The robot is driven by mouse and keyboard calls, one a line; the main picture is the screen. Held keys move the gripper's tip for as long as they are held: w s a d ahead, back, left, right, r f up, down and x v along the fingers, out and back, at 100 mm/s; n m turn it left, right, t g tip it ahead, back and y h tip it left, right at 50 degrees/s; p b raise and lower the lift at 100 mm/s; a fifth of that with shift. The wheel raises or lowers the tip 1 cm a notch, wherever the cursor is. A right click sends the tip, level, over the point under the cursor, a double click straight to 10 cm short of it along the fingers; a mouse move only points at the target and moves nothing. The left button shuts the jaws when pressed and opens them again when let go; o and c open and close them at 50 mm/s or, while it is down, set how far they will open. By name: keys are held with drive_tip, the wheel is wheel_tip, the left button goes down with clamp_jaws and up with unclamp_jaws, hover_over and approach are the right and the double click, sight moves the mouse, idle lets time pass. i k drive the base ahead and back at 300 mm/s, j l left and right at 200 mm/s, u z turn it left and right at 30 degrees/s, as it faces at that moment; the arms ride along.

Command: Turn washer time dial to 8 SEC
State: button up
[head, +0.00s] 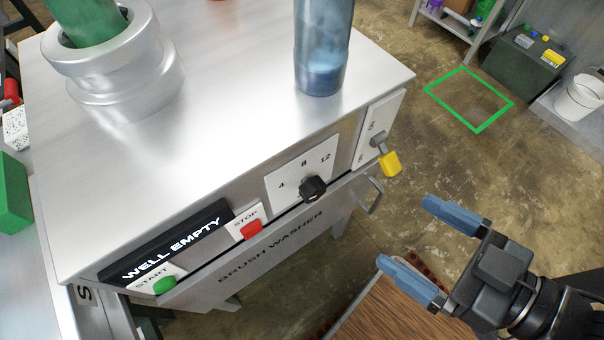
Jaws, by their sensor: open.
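The brush washer (205,155) is a metal cabinet filling the left and middle of the head view. Its time dial (313,188) is a black knob on a white plate (275,190) marked 4, 8 and 12. I cannot clearly tell which number the dial points at. My gripper (420,240) is at the lower right, with two blue fingers spread apart and nothing between them. It is apart from the dial, to its right and lower in the picture.
A red STOP button (251,230), green START button (165,286) and "WELL EMPTY" display (165,245) are left of the dial. A yellow-tipped lever (390,163) and a metal handle (372,194) lie right. A blue bottle (322,50) stands on top. A wooden surface (385,305) is below my gripper.

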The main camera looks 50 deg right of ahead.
sight(311, 187)
drive_tip(key=k+l+u, duration=0.15)
drive_tip(key=k+u, duration=0.6)
drive_tip(key=k+l, duration=0.05)
drive_tip(key=k, duration=0.05)
